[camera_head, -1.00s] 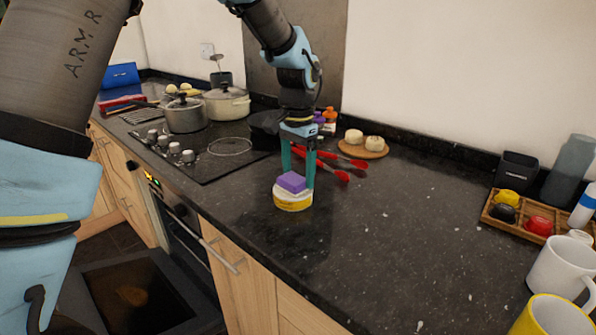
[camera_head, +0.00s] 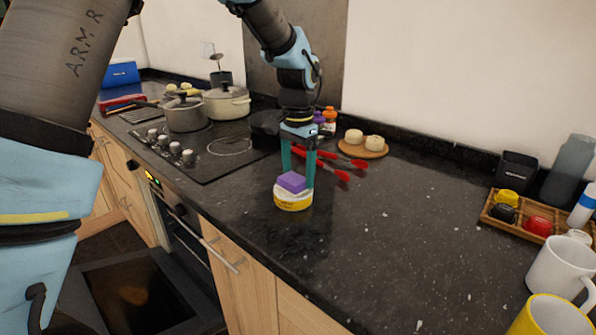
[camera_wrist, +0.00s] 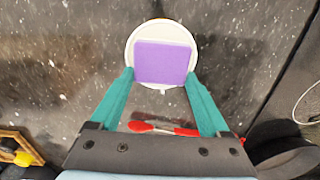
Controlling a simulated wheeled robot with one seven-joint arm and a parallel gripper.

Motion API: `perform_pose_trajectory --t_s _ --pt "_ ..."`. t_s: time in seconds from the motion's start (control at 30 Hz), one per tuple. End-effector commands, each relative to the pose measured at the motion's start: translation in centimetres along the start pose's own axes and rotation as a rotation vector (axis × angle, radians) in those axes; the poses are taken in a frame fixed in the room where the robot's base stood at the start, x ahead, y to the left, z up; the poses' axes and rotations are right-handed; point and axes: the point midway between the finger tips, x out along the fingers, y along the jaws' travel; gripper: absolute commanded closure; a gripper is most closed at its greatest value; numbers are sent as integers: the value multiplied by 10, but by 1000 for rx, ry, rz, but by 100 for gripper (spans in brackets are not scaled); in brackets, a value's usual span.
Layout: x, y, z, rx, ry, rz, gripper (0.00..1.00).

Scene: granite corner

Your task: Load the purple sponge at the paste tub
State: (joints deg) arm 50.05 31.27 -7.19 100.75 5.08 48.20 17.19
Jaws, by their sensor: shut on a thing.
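The purple sponge (camera_head: 292,182) is between the teal fingertips of my gripper (camera_head: 298,181), which is shut on it. The sponge sits right over the paste tub (camera_head: 293,200), a low round yellow tub with a white top. In the wrist view the sponge (camera_wrist: 164,62) covers the middle of the tub's white top (camera_wrist: 134,40), and the fingers of my gripper (camera_wrist: 162,80) reach to its two sides. I cannot tell how firmly the sponge touches the paste, as its underside is hidden.
Red-handled tongs (camera_head: 337,172) lie behind the tub. A wooden board (camera_head: 374,153) with two pale round items stands further back. The hob with pots (camera_head: 185,113) is to the left. A wooden tray (camera_head: 525,227) and mugs (camera_head: 560,268) are at right. The counter between is clear.

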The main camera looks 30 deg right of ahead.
Motion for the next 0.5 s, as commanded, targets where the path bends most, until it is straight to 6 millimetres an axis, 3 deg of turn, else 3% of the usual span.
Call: perform_pose_trajectory --t_s 0.17,0.5 --pt "0 0 1 0 -4 2 65" --pt "-26 0 1 0 -3 1 65"
